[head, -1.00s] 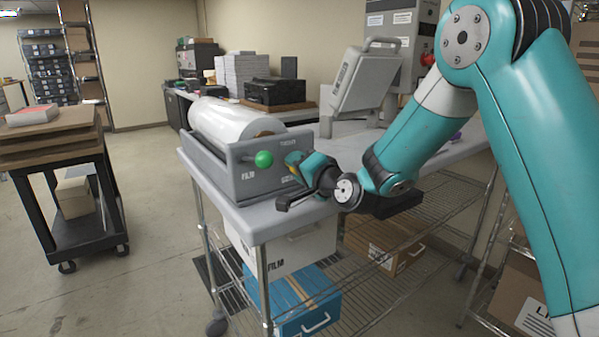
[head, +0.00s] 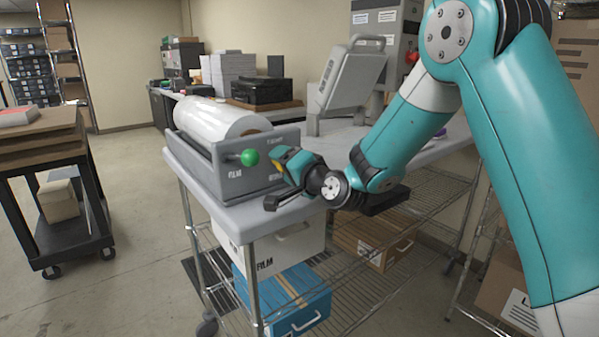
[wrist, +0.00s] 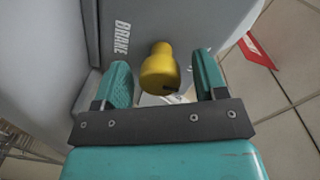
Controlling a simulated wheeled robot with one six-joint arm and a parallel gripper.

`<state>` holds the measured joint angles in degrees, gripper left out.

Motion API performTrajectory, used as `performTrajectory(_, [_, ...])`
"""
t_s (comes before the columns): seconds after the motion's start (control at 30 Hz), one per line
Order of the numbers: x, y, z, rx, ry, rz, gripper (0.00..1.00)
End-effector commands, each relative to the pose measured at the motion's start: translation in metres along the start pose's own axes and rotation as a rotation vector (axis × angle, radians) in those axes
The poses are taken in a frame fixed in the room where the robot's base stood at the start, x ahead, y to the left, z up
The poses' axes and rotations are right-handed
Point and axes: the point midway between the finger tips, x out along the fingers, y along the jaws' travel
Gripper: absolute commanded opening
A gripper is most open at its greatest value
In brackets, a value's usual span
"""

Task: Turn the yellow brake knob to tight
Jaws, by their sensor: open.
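The yellow brake knob (wrist: 160,68) sticks out from the grey film unit, beside the word BRAKE, in the wrist view. My gripper (wrist: 163,82) is open, with one teal finger on each side of the knob and a visible gap to both. In the head view my gripper (head: 283,166) is at the right part of the unit's front face and hides most of the knob; only a bit of yellow (head: 277,166) shows. The grey film unit (head: 235,185) carries a white film roll (head: 215,119). Part of its lettering is hidden.
A green ball knob (head: 249,158) sits on the same face, just left of my gripper. The grey bench (head: 290,210) runs under the unit, with boxes on wire shelves below. A dark cart (head: 75,220) stands at left. The floor between is clear.

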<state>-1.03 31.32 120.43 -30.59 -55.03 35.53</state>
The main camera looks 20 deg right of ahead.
Motion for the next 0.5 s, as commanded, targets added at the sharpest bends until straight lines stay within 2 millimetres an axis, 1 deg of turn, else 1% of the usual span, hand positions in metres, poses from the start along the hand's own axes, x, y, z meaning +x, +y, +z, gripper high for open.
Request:
performTrajectory(0.07, [-0.008,0.003,0.0,0.0,0.002,0.001,0.65])
performTrajectory(0.17, [-0.026,0.004,0.001,0.001,0.004,0.001,0.65])
performTrajectory(0.5, [-0.114,0.006,0.002,0.0,0.005,0.0,0.65])
